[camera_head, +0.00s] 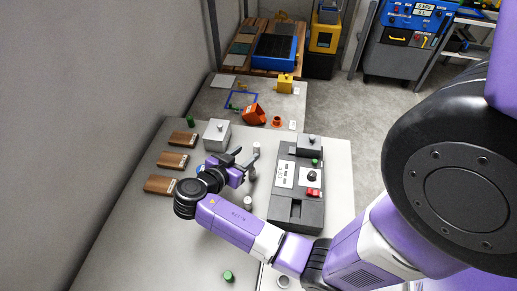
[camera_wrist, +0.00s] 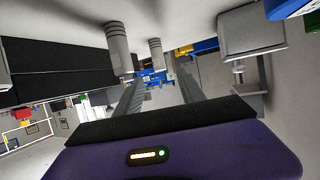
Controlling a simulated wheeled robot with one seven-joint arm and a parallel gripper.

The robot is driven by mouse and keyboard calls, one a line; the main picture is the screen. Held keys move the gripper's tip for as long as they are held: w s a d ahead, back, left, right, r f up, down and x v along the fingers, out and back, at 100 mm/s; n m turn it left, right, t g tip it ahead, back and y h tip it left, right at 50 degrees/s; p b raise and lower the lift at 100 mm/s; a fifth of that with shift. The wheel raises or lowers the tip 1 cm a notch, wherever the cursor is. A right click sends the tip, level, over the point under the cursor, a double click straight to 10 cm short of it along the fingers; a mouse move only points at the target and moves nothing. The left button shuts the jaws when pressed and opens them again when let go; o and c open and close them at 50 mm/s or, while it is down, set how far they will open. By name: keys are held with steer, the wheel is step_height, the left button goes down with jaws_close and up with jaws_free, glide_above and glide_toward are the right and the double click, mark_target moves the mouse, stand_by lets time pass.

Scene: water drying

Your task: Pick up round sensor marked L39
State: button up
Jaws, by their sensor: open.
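Several grey round cylinders stand on the light table near my gripper. One cylinder (camera_head: 256,148) is at the far side of the fingers, another (camera_head: 252,173) is just right of the gripper, and a third (camera_head: 248,202) is nearer. No L39 marking is readable, so I cannot tell which is the named sensor. My gripper (camera_head: 243,158) is open, low over the table, with nothing visible between its fingers. In the tilted wrist view, the gripper (camera_wrist: 160,78) shows spread fingers, with a banded cylinder (camera_wrist: 117,45) by the left finger and another cylinder (camera_wrist: 155,49) beyond the fingertips.
A dark grey case (camera_head: 297,210) with a red switch (camera_head: 313,192) stands right of the cylinders. A grey box (camera_head: 212,139) with a knob is close to the gripper's left. Wooden blocks (camera_head: 172,161) line the left edge. A green cap (camera_head: 228,276) lies in front.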

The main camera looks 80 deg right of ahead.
mark_target(255, 146)
steer(key=x, duration=0.2)
steer(key=p+x, duration=0.1)
steer(key=x, duration=0.2)
steer(key=shift+d+r+p, duration=0.2)
steer(key=shift+p, duration=0.1)
steer(key=shift+s+d+f, duration=0.15)
steer(key=shift+d+f, duration=0.15)
steer(key=shift+d, duration=0.15)
jaws_close()
